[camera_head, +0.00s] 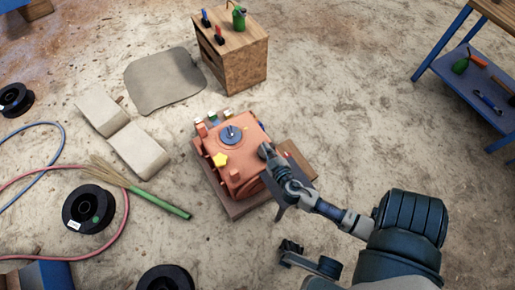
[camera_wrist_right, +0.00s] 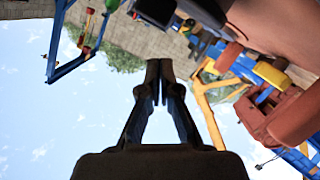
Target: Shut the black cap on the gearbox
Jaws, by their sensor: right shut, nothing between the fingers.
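The gearbox (camera_head: 247,181) is an orange-red housing on a flat base in the middle of the head view. A dark round disc (camera_head: 232,134) with a small pale piece at its centre lies on its top; I cannot tell whether this is the cap. My right gripper (camera_head: 266,150) is at the gearbox's right upper edge, its fingers shut and empty. In the right wrist view the shut fingertips (camera_wrist_right: 159,66) point up towards a black part (camera_wrist_right: 155,10) at the top edge, perhaps the cap. A gap shows below it. My left gripper is not in view.
A yellow knob (camera_head: 220,160) sits on the gearbox's near left. A wooden cabinet (camera_head: 236,62) with tools stands behind. A broom (camera_head: 150,198), cable reels (camera_head: 88,209) and hoses lie left. A blue-framed workbench (camera_head: 442,50) stands right. Open ground lies between.

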